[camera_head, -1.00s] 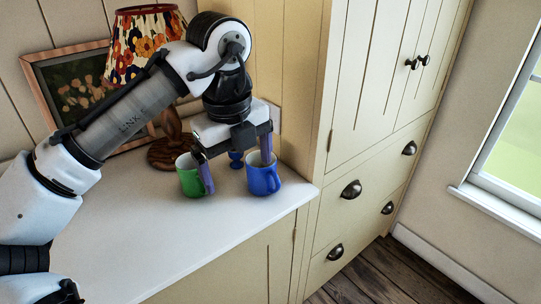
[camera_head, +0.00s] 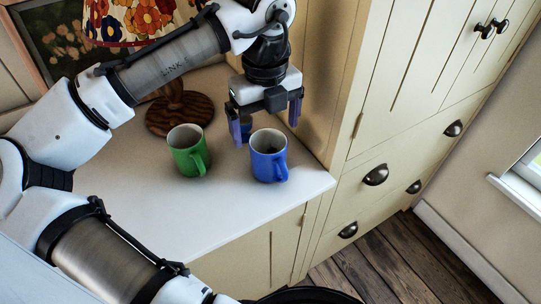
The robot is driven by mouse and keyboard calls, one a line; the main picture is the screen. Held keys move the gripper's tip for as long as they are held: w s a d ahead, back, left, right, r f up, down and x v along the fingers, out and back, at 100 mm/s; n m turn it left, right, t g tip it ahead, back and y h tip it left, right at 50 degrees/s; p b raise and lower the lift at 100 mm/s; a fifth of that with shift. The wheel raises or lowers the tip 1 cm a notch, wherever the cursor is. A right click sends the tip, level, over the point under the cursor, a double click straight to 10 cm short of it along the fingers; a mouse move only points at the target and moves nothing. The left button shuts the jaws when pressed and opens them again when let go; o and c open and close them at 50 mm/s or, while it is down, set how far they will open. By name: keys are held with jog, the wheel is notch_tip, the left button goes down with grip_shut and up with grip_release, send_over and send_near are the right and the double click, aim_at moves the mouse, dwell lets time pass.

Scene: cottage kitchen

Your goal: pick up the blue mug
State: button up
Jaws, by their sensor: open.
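The blue mug (camera_head: 268,160) stands upright on the white countertop near its right end, with its handle toward the front right. My gripper (camera_head: 266,130) is open and empty, with its fingers pointing down. It appears just above and behind the mug, one finger to the upper left of the rim and the other to the upper right. Neither finger clearly touches the mug, and the exact height gap cannot be told.
A green mug (camera_head: 186,154) stands close to the left. A lamp with a wooden base (camera_head: 177,112) and floral shade (camera_head: 140,20) stands behind. A tall cream cabinet (camera_head: 345,90) borders the right. The front countertop (camera_head: 180,220) is clear.

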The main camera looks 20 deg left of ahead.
aim_at(270, 150)
jog(key=f, duration=0.2)
jog(key=f+p, duration=0.1)
jog(key=f, duration=0.2)
jog(key=w+f, duration=0.1)
jog(key=f, duration=0.2)
jog(key=shift+d, duration=0.15)
jog(key=shift+c, duration=0.5)
jog(key=c, duration=1.2)
